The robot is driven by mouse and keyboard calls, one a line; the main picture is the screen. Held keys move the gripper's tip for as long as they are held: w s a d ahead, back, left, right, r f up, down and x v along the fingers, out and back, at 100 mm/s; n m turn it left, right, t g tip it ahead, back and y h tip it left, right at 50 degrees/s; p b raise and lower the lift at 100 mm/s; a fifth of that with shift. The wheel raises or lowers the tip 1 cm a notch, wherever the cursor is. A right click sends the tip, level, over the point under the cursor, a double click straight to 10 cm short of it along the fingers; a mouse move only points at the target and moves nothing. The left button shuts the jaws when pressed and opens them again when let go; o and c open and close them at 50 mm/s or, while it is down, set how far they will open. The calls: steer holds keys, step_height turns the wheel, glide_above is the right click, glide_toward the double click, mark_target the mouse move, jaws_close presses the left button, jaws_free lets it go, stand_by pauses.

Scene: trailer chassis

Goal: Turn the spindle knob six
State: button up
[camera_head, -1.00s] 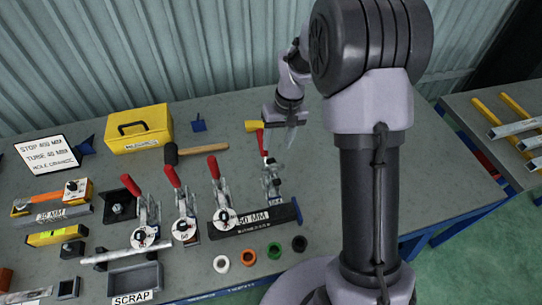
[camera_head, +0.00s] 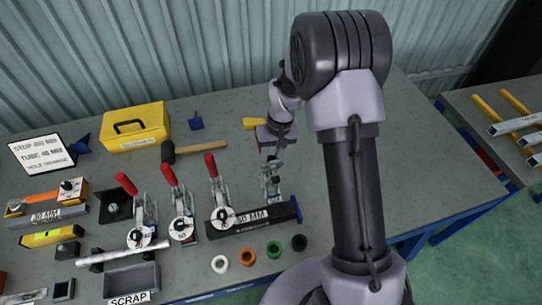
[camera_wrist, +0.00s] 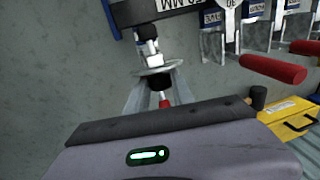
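A metal clamp (camera_head: 270,188) with an upright spindle stands at the right end of the dark 50 MM bar (camera_head: 245,219). My gripper (camera_head: 271,160) is pointed down over this clamp. In the wrist view, a metal disc (camera_wrist: 158,68) and a black knob-like part (camera_wrist: 160,84) of the clamp lie in line with my gripper (camera_wrist: 158,90), with a red part just below. The two fingers stand apart on either side of the black part; whether they touch it cannot be told. No label on the clamp is readable.
Three red-handled toggle clamps with white dials stand left, the nearest with its red handle (camera_head: 212,166). A mallet (camera_head: 168,153) and yellow toolbox (camera_head: 136,128) lie behind. Coloured rings (camera_head: 247,257) and a scrap tray (camera_head: 132,281) are in front. The bench right of my gripper is partly clear.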

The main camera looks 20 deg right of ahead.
jaws_close()
steer(key=shift+h, duration=0.3)
steer(key=shift+a+h, duration=0.3)
steer(key=shift+h, duration=0.6)
steer(key=h+b, duration=0.2)
steer(key=h, duration=0.1)
steer(key=m+h+b, duration=0.1)
steer(key=shift+a+f+h, duration=0.25)
steer(key=shift+a+h, duration=0.05)
steer(key=shift+a, duration=0.05)
steer(key=h+b, duration=0.1)
steer(key=h, duration=0.1)
steer(key=shift+a+m+h, duration=0.15)
steer(key=shift+m+h, duration=0.15)
steer(key=shift+m, duration=0.1)
steer(key=shift+w+a+f+m+g+h, duration=0.15)
steer(key=shift+g+h, duration=0.1)
steer(key=shift+h, duration=0.6)
steer(key=shift+s+m+g+h, duration=0.15)
steer(key=shift+g+h, duration=0.1)
steer(key=shift+h, duration=0.6)
steer(key=shift+w, duration=0.1)
